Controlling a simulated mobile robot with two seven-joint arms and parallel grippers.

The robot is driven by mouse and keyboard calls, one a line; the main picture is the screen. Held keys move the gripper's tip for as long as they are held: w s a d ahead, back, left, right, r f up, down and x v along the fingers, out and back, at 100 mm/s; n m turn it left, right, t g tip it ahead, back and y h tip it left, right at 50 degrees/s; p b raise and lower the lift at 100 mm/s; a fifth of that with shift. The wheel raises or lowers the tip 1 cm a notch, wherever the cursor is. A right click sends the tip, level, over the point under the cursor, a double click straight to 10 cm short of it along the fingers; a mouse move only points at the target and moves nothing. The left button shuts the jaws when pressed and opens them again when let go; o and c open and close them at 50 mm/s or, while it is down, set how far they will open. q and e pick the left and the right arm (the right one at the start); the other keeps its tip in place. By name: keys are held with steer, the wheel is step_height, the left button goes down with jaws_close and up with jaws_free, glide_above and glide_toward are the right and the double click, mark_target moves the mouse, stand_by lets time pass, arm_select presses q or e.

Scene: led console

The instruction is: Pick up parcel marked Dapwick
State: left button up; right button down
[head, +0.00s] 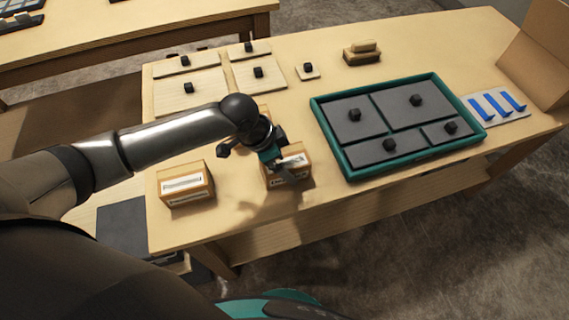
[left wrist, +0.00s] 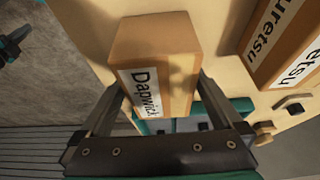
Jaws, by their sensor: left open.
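The parcel marked Dapwick (left wrist: 155,85) is a small tan box with a white label. In the head view this parcel (head: 289,165) stands near the table's front edge, partly covered by my left gripper (head: 284,170). In the left wrist view my left gripper (left wrist: 158,88) is open, with one finger on each side of the parcel. Whether the fingers touch it I cannot tell.
The table (head: 222,222) also holds a teal-rimmed tray (head: 316,113) with dark knobbed panels to the right. Pale knobbed panels (head: 186,95) lie at the back left. A white piece with blue bars (head: 498,105) and an open carton (head: 540,55) are at the far right.

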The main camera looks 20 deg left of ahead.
arm_select(q)
steer(key=shift+f, duration=0.25)
stand_by(0.3)
steer(key=c, duration=1.5)
steer(key=shift+r, duration=0.2)
